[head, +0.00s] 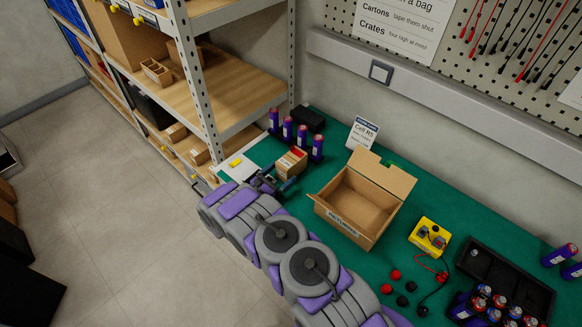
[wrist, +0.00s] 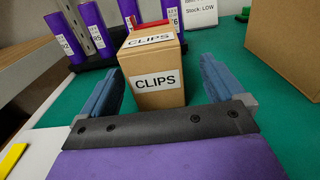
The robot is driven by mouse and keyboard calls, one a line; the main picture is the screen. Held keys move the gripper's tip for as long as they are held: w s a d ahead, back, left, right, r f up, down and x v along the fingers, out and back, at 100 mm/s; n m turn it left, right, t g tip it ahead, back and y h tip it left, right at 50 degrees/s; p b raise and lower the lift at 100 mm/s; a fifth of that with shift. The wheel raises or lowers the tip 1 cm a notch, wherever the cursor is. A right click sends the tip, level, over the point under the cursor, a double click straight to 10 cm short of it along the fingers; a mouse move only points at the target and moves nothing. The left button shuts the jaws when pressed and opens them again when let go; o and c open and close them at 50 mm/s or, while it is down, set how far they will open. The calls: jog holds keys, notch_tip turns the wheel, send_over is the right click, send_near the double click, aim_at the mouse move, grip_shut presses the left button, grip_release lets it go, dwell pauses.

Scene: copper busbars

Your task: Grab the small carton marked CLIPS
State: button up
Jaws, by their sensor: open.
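The small carton marked CLIPS (wrist: 154,82) stands upright on the green mat in the wrist view, its white label facing me. Something red shows at its top. It also shows in the head view (head: 291,161), just beyond my arm's end. My gripper (wrist: 158,75) is open, with one blue finger on each side of the carton. A gap shows beside both fingers, wider on the right. In the head view my gripper (head: 277,182) is partly hidden by my own arm.
Purple cells (head: 302,134) stand close behind the carton. An open cardboard box (head: 349,203) is to its right on the green bench (head: 437,199). A metal shelf post (head: 196,80) rises at the left. A yellow block (head: 235,162) lies on a white area left of the carton.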

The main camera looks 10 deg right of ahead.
aim_at(289, 163)
jog(key=shift+w+a+r+b+x, duration=0.1)
jog(key=shift+r+b+x, duration=0.15)
jog(key=shift+x, duration=0.7)
jog(key=shift+w+a+r+b+x, duration=0.15)
jog(key=shift+b+x, duration=0.2)
jog(key=shift+x, duration=0.65)
jog(key=shift+w+d+r+b+x, duration=0.1)
jog(key=shift+r+b+x, duration=0.15)
jog(key=shift+x, duration=0.7)
jog(key=shift+a, duration=0.1)
jog(key=c, duration=1.2)
jog(key=shift+r, duration=0.1)
